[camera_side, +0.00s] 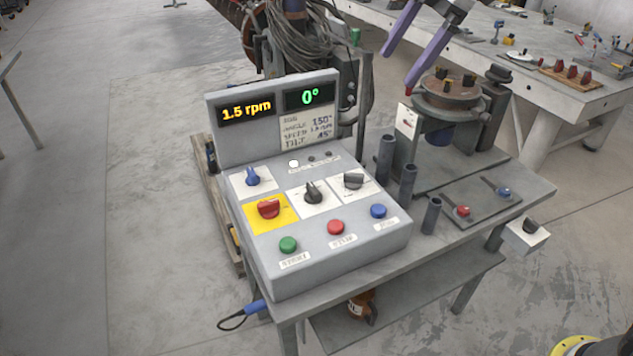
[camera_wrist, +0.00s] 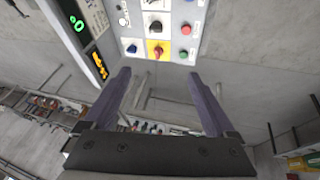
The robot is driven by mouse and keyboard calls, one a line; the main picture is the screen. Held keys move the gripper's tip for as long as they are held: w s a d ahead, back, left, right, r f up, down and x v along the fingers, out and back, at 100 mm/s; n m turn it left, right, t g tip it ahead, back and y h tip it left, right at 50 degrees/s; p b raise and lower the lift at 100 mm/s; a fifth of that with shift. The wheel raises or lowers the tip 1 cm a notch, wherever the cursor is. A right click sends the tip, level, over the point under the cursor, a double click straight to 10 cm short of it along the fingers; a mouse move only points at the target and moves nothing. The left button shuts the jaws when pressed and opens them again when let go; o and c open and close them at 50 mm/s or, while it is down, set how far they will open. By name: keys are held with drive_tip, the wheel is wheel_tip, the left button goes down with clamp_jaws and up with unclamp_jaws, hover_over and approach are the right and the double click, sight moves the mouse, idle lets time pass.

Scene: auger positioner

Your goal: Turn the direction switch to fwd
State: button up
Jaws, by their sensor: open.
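The grey control box (camera_side: 335,262) stands on the table. Its face has a blue knob (camera_side: 252,176), a red knob on a yellow plate (camera_side: 268,209), and two dark knobs on white plates, one in the middle (camera_side: 313,192) and one at the right (camera_side: 353,181). I cannot read which one is the direction switch or its setting. The wrist view shows the blue knob (camera_wrist: 131,48), red knob (camera_wrist: 158,51) and middle dark knob (camera_wrist: 155,27) ahead of the fingers. My gripper (camera_side: 397,72) is open and empty, above and behind the box, apart from all knobs.
Green (camera_side: 288,244), red (camera_side: 336,227) and blue (camera_side: 378,211) buttons line the box's front. A round turntable (camera_side: 450,93), upright dark tubes (camera_side: 386,158) and a separate dark knob (camera_side: 530,226) are at the right.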

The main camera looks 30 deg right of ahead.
drive_tip(key=w+a+f+n+g, duration=0.1)
drive_tip(key=w+a+f, duration=0.3)
drive_tip(key=w+f, duration=0.4)
drive_tip(key=g, duration=0.2)
approach(314, 187)
drive_tip(key=x, duration=0.8)
drive_tip(key=shift+a+f, duration=0.15)
drive_tip(key=shift+f, duration=0.25)
drive_tip(key=shift+c, duration=0.2)
